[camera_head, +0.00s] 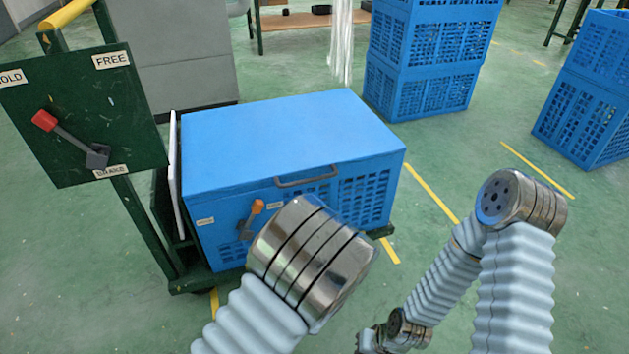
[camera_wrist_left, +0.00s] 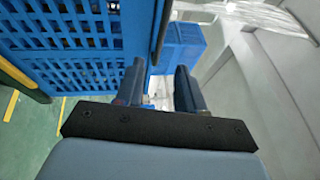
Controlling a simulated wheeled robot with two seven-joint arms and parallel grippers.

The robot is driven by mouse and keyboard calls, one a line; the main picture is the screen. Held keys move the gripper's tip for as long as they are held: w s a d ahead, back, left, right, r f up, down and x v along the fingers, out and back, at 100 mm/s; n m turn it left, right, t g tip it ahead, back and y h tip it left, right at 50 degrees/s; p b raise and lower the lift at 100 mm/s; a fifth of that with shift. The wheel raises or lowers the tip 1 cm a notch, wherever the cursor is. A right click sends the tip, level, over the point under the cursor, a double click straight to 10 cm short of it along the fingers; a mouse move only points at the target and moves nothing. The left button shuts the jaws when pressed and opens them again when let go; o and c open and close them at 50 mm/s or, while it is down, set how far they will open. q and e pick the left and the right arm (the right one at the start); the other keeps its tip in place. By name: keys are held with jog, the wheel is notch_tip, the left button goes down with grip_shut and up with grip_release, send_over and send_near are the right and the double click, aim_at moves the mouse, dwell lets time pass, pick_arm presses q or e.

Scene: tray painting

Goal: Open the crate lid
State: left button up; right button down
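The blue crate (camera_head: 222,240) stands on a dark green cart, its flat blue lid (camera_head: 285,130) down on top. A grey handle (camera_head: 306,177) sits at the lid's front edge. An orange-tipped lever (camera_head: 257,207) is on the crate's front, partly hidden by my left arm. In the left wrist view, my left gripper (camera_wrist_left: 160,68) is open, its two dark fingers apart with nothing between them. The crate's lattice wall (camera_wrist_left: 85,35) and a dark bar (camera_wrist_left: 161,32), apparently the handle, lie just beyond the fingertips. In the head view my left arm hides this gripper. My right gripper is not visible.
A dark green panel (camera_head: 85,115) with a red-knobbed lever (camera_head: 70,139) and a FREE label stands left of the crate. Stacked blue crates (camera_head: 420,90) stand behind, and more crates (camera_head: 590,115) at far right.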

aim_at(313, 178)
pick_arm(q)
jog(key=x, duration=1.1)
jog(key=shift+w+f, duration=0.1)
jog(key=shift+w, duration=0.1)
grip_shut()
